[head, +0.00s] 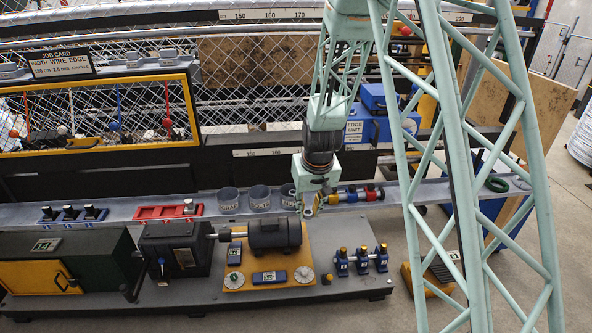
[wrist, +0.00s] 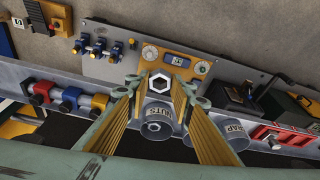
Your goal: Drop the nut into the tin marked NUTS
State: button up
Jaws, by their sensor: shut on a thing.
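My gripper (head: 309,206) is shut on the nut, a pale hexagonal ring with a dark hole. The nut (wrist: 160,82) shows between the fingertips (wrist: 158,86) in the wrist view. The exact height of the nut above the tins is unclear.
A SCRAP tin (wrist: 230,134) stands to the right in the wrist view. A red tray (head: 168,211) and blue blocks lie left on the rail in the head view. A motor (head: 274,234) stands on the yellow plate in front. Red, blue and yellow parts (head: 352,194) stand right of my gripper.

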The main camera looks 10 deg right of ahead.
jog(key=w+r+n+p, duration=0.1)
jog(key=w+n, duration=0.1)
jog(key=w, duration=0.4)
jog(key=w+r+n+y+p, duration=0.1)
jog(key=w+n+p, duration=0.1)
jog(key=w, duration=0.4)
jog(key=w+r+n+p, duration=0.1)
jog(key=w+n, duration=0.1)
jog(key=w, duration=0.4)
jog(key=shift+d+n+g+y, duration=0.2)
jog(key=shift+n+g+y, duration=0.1)
jog(key=shift+n, duration=0.1)
jog(key=shift+w+a+r+n+p, duration=0.1)
jog(key=shift+w+n+p, duration=0.25)
jog(key=shift+w, duration=0.4)
jog(key=shift+f, duration=0.2)
jog(key=shift+f+b, duration=0.35)
jog(key=shift+f, duration=2.5)
jog(key=o, duration=0.9)
jog(key=shift+r, duration=0.2)
